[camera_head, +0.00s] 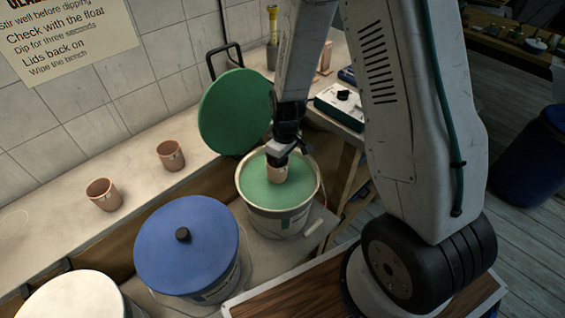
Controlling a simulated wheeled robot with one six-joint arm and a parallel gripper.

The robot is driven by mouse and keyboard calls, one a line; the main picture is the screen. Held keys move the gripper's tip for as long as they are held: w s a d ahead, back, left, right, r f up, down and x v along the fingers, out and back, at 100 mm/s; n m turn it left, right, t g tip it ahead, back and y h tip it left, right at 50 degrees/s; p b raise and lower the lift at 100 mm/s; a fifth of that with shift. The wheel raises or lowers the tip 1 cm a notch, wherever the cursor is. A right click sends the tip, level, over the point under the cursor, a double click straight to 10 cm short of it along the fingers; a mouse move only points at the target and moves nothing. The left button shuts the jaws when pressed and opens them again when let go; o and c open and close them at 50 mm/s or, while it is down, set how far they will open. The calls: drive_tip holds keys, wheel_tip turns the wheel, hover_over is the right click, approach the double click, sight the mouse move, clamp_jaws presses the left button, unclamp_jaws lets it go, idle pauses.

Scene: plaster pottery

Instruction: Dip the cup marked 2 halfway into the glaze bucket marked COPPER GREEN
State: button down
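My gripper (281,150) points down over an open bucket (247,206) of green glaze (256,188). It is shut on a terracotta cup (277,173), which is upright at the glaze surface. The cup's lower end meets the green in the picture, but I cannot tell how deep it sits. No number on the cup can be read. The bucket's label is too small to read.
Two terracotta cups, one nearer (104,194) and one farther (171,155), stand on the pale ledge. A blue-lidded bucket (187,245) and a white-lidded bucket (75,298) stand at the left. A white device (341,103) is on the bench behind. A dark blue barrel (535,160) stands right.

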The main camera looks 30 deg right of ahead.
drive_tip(key=shift+f, duration=2.55)
idle(1.6)
drive_tip(key=shift+r, duration=3.5)
drive_tip(key=shift+r, duration=4)
